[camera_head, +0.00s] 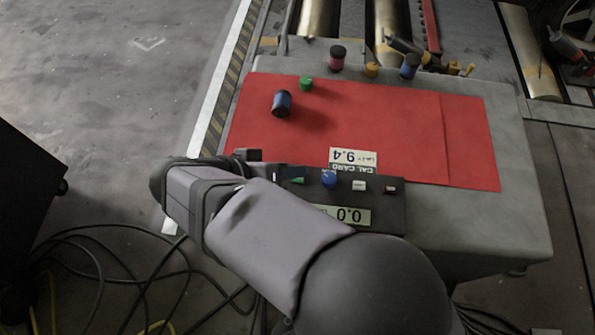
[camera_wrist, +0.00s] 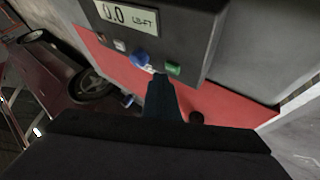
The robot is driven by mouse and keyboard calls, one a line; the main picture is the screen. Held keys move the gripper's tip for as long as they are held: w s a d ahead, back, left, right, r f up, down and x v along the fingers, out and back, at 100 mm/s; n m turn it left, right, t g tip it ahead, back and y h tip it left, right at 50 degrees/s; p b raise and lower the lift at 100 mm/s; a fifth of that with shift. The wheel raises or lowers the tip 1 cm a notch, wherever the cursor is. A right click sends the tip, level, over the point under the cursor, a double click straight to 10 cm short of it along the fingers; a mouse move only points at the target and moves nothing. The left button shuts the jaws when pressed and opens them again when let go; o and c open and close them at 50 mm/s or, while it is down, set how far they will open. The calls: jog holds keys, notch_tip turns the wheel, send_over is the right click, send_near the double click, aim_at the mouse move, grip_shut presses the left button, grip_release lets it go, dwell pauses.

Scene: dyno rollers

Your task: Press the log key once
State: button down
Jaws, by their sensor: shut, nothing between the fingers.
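A dark meter box (camera_head: 385,215) stands on the grey bench, its display (camera_head: 345,214) reading 0.0. It also shows in the wrist view (camera_wrist: 185,28), where the display reads 0.0 LB-FT. Along its edge are a green key (camera_head: 297,180), a blue knob (camera_head: 329,178), a white key (camera_head: 358,185) and a small reddish key (camera_head: 390,189). No label marking the log key is legible. My gripper (camera_wrist: 161,76) is shut and empty, its tip close to the green key (camera_wrist: 173,68) and blue knob (camera_wrist: 140,59). I cannot tell whether it touches.
A red mat (camera_head: 400,130) covers much of the bench. A white card (camera_head: 353,158) reading 9.4 lies beside the box. A blue cylinder (camera_head: 282,103) and green cylinder (camera_head: 306,83) stand on the mat's far left part. More small pieces stand along the bench's back edge.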

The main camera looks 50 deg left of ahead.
aim_at(293, 181)
jog(key=shift+r, duration=0.15)
jog(key=shift+r+p, duration=1.9)
jog(key=shift+r, duration=0.6)
